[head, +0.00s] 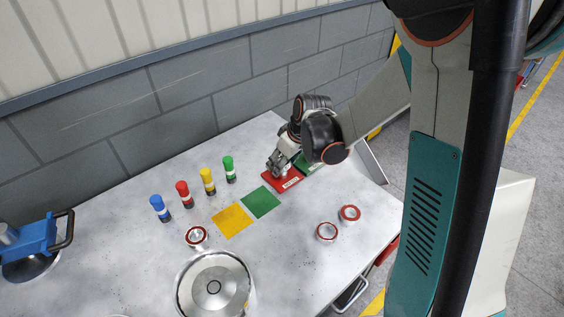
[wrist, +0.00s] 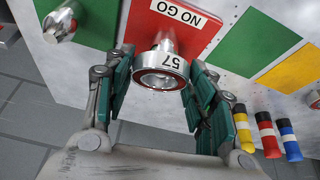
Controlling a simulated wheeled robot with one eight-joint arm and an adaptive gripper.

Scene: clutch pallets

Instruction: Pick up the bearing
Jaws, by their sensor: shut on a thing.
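My gripper (wrist: 160,85) is shut on a silver ring-shaped bearing (wrist: 162,72) marked 57, with one finger on each side of it. A narrower silver part shows behind the ring. The bearing is over the red mat (wrist: 188,20) labelled NO GO; I cannot tell whether it touches the mat. In the head view my gripper (head: 280,164) is at the red mat (head: 291,183), and the bearing is mostly hidden by the fingers. Two other silver rings with red edges, (head: 327,231) and (head: 349,213), lie on the table at the right.
Green mats (head: 262,202) (head: 308,164) and a yellow mat (head: 233,220) lie beside the red one. Several coloured cylinders (head: 207,181) stand near the wall. A red-rimmed ring (head: 196,236) and a round metal container (head: 213,286) are in front. A silver cylinder (wrist: 60,24) stands beside my gripper.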

